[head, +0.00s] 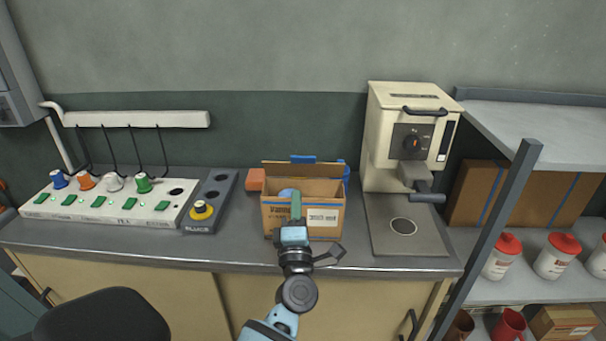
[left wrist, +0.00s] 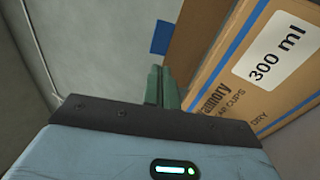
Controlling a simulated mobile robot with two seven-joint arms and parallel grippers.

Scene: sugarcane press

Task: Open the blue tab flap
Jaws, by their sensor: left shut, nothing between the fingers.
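A cardboard box (head: 277,216) with a white label stands on the counter. Its back flap stands up with a blue tab (head: 303,159) on its top edge. Another blue piece (head: 346,173) shows at the box's right side, and a bluish piece shows by the fingertips. My left gripper (head: 296,204) has its green fingers shut and empty, upright in front of the box's front face. In the left wrist view the fingers (left wrist: 162,88) are together beside the box (left wrist: 225,75), with a blue tab (left wrist: 160,37) beyond them. Contact cannot be told. My right gripper is out of view.
A cream machine (head: 408,135) stands right of the box, with a shelf unit (head: 530,115) beyond it. An orange block (head: 256,180) sits behind the box's left side.

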